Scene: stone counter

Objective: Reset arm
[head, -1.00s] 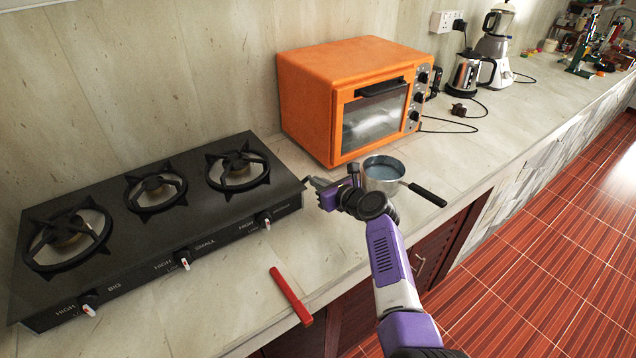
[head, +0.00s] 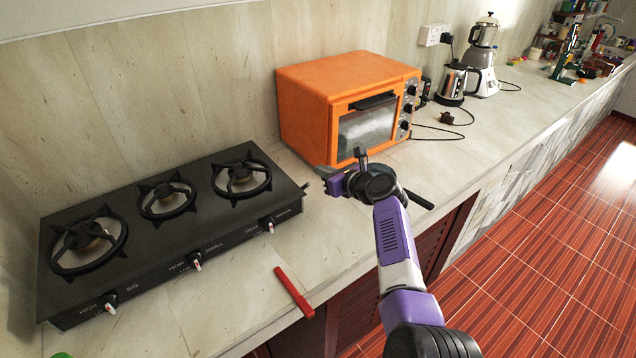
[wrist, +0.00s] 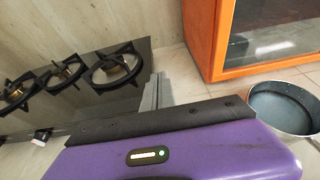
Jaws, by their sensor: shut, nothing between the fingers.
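My gripper (head: 308,186) is in the head view above the counter, between the gas stove and the orange oven. It is shut and holds nothing. Its fingers (wrist: 158,92) show in the wrist view, pointing toward the gap between stove and oven. My arm reaches in from the lower right of the head view.
The black stove (head: 160,225) is left of my gripper. The orange oven (head: 310,110) stands behind it. A saucepan (wrist: 283,107) sits right of it in the wrist view; my arm mostly hides it in the head view. A red object (head: 293,291) lies near the counter edge.

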